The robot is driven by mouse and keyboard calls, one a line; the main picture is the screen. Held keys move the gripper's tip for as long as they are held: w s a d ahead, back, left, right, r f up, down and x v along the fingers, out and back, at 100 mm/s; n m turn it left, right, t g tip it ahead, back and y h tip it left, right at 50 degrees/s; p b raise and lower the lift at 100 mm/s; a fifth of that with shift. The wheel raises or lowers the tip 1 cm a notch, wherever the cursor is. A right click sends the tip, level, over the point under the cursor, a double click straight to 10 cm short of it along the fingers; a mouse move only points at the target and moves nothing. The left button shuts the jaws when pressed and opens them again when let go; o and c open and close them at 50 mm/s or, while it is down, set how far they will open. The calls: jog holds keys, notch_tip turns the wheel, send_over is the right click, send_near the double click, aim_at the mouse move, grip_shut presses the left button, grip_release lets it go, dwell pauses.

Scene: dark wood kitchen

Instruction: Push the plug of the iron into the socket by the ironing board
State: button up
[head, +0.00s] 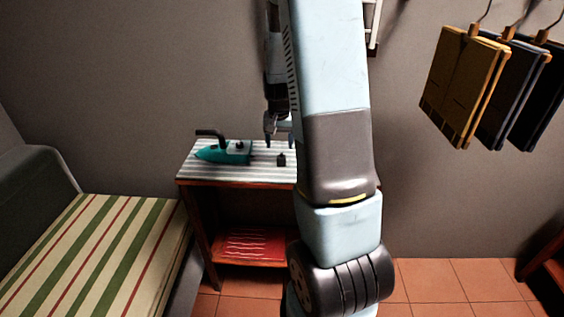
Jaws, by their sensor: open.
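The teal iron (226,153) with a dark handle lies on the left part of the striped ironing surface (208,174). A small black piece (281,160), which looks like the plug, stands on that surface to the right of the iron. No cord can be made out. My gripper (277,141) points down just above the black piece, open and empty; its right part is close to my arm in the picture. I cannot see the socket; my arm covers the right part of the surface and the wall behind it.
The ironing surface tops a wooden stand with a red folded cloth (250,246) on its lower shelf. A striped couch seat (95,250) is at left. Folded trousers (463,85) hang at upper right.

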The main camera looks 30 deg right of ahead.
aim_at(281, 157)
jog(key=shift+w+d+f, duration=0.1)
jog(key=shift+f, duration=1)
jog(key=shift+d+f, duration=0.2)
jog(key=shift+f, duration=1.1)
jog(key=shift+d+f, duration=0.15)
jog(key=shift+f, duration=1.15)
jog(key=shift+c, duration=0.3)
jog(key=c, duration=0.9)
